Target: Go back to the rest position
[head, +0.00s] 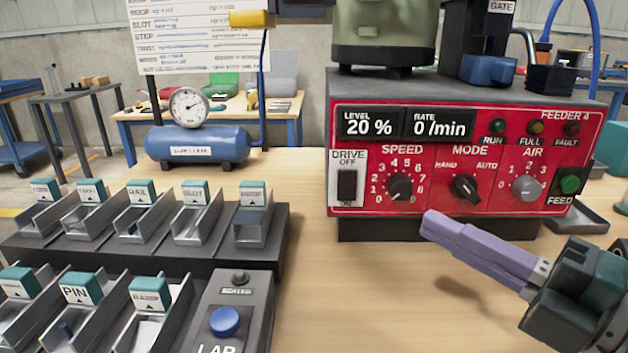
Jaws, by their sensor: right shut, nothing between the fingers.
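My right gripper (432,222) comes in from the lower right, in front of the red feeder panel (450,150). Its purple fingers are shut with nothing between them, and their tips point left, apart from the panel's knobs. My left gripper is not in view. The panel's displays read LEVEL 20 % and RATE 0 /min. The black drive switch (347,185) sits at the panel's left, beside the speed knob (399,187), the mode knob (466,188) and the air knob (526,188).
Two rows of labelled trays (195,223) stand at the left, with a box with a blue button (225,321) at the front. A blue air tank (198,147) with a gauge stands behind. The wooden table (360,300) is clear in the middle front.

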